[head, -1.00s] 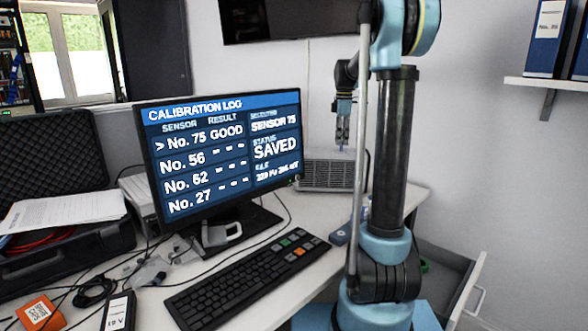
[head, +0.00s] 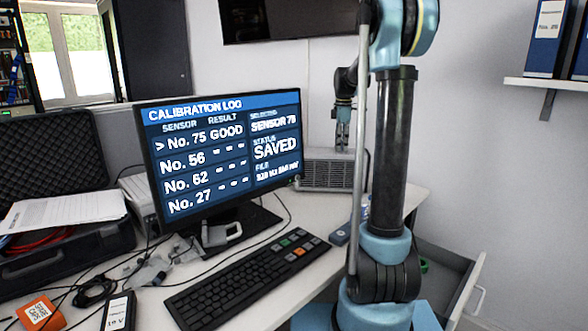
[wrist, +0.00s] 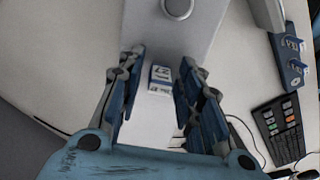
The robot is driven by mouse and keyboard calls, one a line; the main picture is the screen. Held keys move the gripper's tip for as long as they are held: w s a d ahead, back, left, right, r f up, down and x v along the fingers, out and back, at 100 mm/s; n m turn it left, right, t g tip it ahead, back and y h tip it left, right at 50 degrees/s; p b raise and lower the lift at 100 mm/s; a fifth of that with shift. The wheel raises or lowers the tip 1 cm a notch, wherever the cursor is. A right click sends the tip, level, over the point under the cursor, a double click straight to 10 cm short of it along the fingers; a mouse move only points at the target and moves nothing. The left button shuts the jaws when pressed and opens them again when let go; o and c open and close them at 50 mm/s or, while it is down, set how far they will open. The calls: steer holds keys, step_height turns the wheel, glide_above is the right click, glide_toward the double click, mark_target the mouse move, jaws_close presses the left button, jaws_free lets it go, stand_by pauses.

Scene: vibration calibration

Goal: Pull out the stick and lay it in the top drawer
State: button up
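My gripper (head: 343,143) is above the grey vented box (head: 325,174) behind the monitor. In the wrist view its two fingers (wrist: 161,60) stand apart, over the pale box top (wrist: 175,45). An open drawer (head: 462,290) is at the lower right in the head view, partly hidden by my arm.
The monitor (head: 225,150) and keyboard (head: 250,275) stand on the white desk. A black case (head: 60,255), cables and an orange block (head: 38,311) lie at the left. A wall shelf (head: 548,84) holds blue binders. A green object (head: 424,266) shows in the drawer.

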jaws_close()
steer(key=shift+r, duration=0.8)
stand_by(1.1)
steer(key=shift+r, duration=1.7)
steer(key=shift+s, duration=0.1)
